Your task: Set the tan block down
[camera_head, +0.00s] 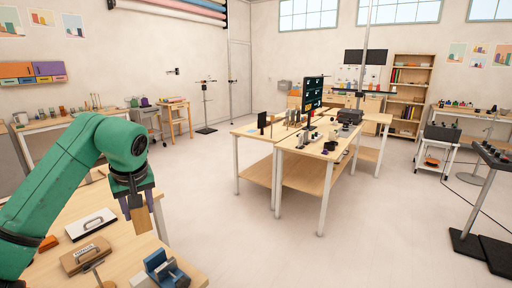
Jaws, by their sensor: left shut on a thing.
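The tan block (141,218) hangs upright between the fingers of my left gripper (137,205), which is shut on it. My green left arm comes in from the left and the gripper points down over the near wooden table (128,250). The block is near the table's right edge. I cannot tell whether its lower end touches the tabletop. My right gripper is not in view.
On the near table are a white case with a dark handle (91,224), a tan case (86,255), an orange piece (48,243) and a blue tool (166,272). Open floor (235,240) lies right of it. Worktables (300,165) stand farther off.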

